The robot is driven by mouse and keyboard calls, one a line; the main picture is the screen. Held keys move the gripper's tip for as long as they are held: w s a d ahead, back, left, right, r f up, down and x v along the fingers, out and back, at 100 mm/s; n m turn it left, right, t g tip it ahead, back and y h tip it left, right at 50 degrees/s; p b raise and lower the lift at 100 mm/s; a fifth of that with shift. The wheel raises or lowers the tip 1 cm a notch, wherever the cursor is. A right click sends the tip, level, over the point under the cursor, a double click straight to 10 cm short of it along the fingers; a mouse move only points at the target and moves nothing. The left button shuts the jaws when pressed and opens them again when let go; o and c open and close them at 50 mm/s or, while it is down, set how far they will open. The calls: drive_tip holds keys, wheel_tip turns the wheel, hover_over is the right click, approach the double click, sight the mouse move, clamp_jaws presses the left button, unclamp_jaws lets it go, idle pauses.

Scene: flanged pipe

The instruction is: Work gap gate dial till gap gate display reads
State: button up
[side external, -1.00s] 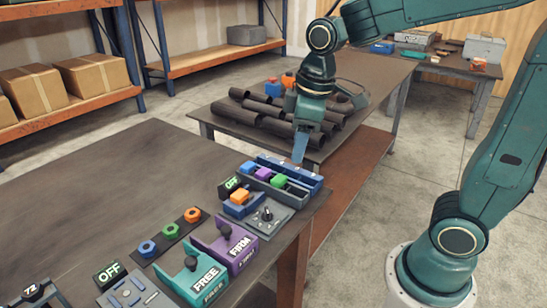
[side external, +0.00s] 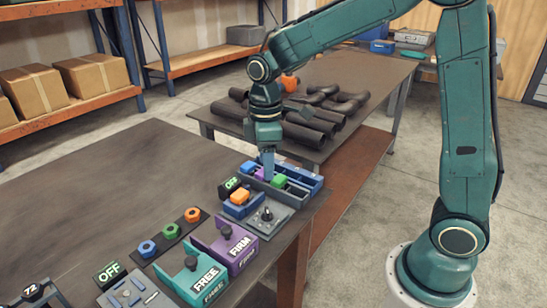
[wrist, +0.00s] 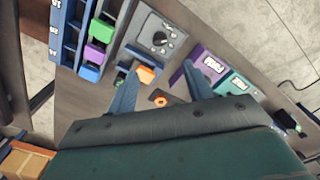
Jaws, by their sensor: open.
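A grey panel with a black pointer dial (side external: 267,214) lies near the table's right edge; the dial also shows in the wrist view (wrist: 160,39). A stand at the lower left carries a display reading 72 (side external: 31,290). I cannot tell which of these is the gap gate. My gripper (side external: 268,177) points down over the block tray, behind the dial in the side view. In the wrist view my gripper (wrist: 160,65) is open, fingers apart, with nothing held.
A tray (side external: 297,194) holds blue, purple and green blocks. An orange block (side external: 240,197) sits beside the dial panel. Purple FIRM (side external: 236,247) and teal FREE (side external: 205,280) fixtures stand in front. Coloured nuts (side external: 171,230) lie left of them.

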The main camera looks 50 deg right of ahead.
sight(267, 209)
wheel_tip(267, 209, down, 14)
drive_tip(key=shift+r, duration=0.25)
idle(0.5)
drive_tip(key=shift+c, duration=0.2)
drive_tip(key=c, duration=0.9)
